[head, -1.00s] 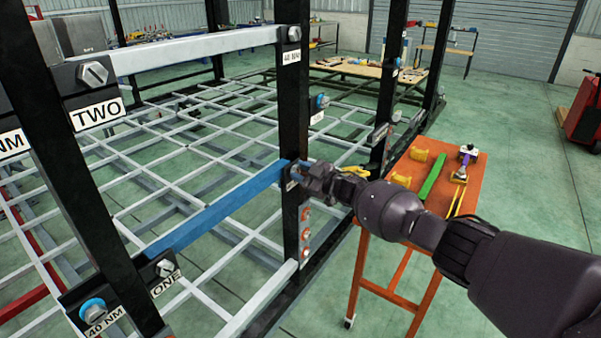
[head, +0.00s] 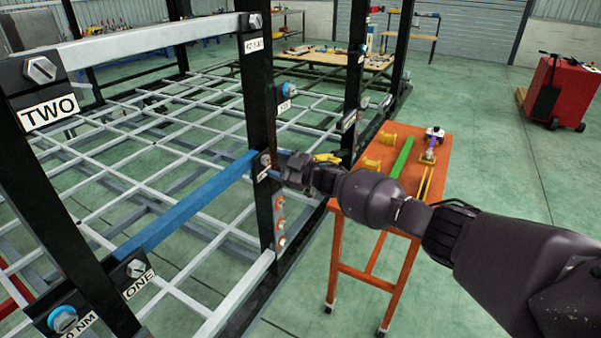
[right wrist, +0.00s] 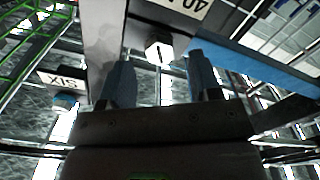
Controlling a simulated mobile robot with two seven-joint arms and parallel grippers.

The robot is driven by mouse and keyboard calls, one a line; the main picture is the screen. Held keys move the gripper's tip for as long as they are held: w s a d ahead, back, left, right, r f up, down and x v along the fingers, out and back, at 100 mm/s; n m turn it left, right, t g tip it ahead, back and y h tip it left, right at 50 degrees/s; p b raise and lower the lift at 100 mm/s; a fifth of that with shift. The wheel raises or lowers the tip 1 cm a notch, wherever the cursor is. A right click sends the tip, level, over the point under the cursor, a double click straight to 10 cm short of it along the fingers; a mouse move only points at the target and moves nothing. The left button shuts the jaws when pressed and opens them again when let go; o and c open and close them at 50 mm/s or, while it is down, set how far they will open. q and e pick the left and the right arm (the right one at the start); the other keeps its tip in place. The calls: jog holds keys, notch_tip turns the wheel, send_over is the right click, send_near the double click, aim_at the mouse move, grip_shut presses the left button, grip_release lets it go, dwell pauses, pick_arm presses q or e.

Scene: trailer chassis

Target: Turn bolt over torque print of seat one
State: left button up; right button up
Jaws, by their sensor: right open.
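The blue beam (head: 190,205) runs from the bracket by the ONE plate (head: 139,284) to the middle black post. A silver hex bolt (head: 265,160) sits on that post at the beam's far end. In the right wrist view this bolt (right wrist: 158,49) has a dark line on its head and lies just beyond the fingertips. A torque print (right wrist: 185,6) reading "40" shows upside down beside it, partly cut off. My right gripper (right wrist: 160,78) is open and empty, its blue-grey fingers on either side of the bolt, apparently not touching it. Another bolt (head: 136,267) sits above ONE.
A SIX plate (right wrist: 62,80) with a blue-ringed bolt shows at left in the wrist view. The TWO plate (head: 48,112) is at upper left. An orange tool table (head: 436,165) stands close behind my right arm. A red cart (head: 562,90) is far right.

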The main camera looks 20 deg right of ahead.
jog(key=v, duration=0.8)
jog(key=shift+s+d, duration=0.15)
jog(key=shift+s, duration=0.05)
jog(key=a+r+t+h, duration=0.2)
jog(key=a+h, duration=0.1)
jog(key=a, duration=0.1)
jog(key=s+a+f+m+h+b, duration=0.1)
jog(key=s+a+f+m+h, duration=0.2)
jog(key=s+f, duration=0.55)
jog(key=s+d+f+m+g+h, duration=0.1)
jog(key=s+f+m, duration=0.2)
jog(key=s, duration=0.7)
jog(key=s+d+f+m+g+h+b, duration=0.1)
jog(key=s+d+f+m+g+h, duration=0.1)
jog(key=s+f, duration=0.6)
jog(key=s+d+f+m+g+h, duration=0.1)
jog(key=s+f+m, duration=0.3)
jog(key=s, duration=0.9)
jog(key=shift+d+f+m+g+h+b, duration=0.3)
jog(key=shift+d+f+h, duration=0.25)
jog(key=shift+f, duration=0.3)
jog(key=shift+s+a, duration=0.1)
jog(key=shift+c, duration=0.3)
